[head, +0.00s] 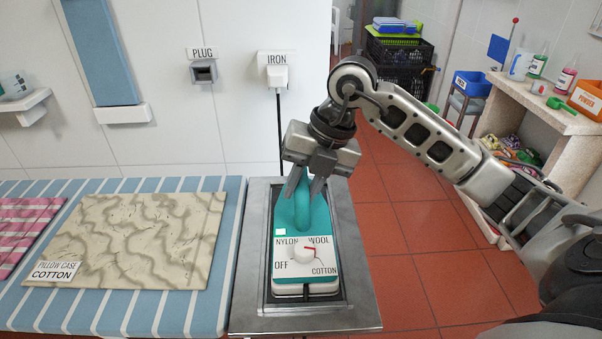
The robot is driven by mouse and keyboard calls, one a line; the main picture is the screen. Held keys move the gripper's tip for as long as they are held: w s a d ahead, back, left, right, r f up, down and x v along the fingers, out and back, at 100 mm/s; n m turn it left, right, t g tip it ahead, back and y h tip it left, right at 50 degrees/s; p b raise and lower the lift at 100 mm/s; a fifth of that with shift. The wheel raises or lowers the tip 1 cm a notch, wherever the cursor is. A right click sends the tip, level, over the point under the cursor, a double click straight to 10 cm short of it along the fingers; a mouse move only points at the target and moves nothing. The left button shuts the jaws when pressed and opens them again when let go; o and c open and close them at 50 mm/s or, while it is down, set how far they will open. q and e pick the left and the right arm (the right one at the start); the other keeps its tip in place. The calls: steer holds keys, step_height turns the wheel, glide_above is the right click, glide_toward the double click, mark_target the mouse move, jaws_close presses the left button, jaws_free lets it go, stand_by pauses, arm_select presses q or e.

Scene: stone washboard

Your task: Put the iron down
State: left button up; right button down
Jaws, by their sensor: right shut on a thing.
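The teal and white iron (305,284) sits over the grey metal rest plate (351,290) in the middle of the head view. Its dial shows OFF, NYLON, WOOL and COTTON, with a red pointer. My right gripper (305,191) comes down from above and is shut on the iron's teal handle. The underside of the iron is hidden, so I cannot tell whether it touches the plate. My left gripper is not in view.
A striped ironing board (215,275) with a beige pillow case (145,240) lies to the left. A cord hangs from the IRON plug (277,77) behind the plate. A wooden shelf (535,110) with bottles stands at right. Red floor tiles are clear between.

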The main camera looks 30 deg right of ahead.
steer(key=shift+w+r, duration=0.1)
steer(key=c, duration=1.2)
jaws_free()
steer(key=v, duration=1.2)
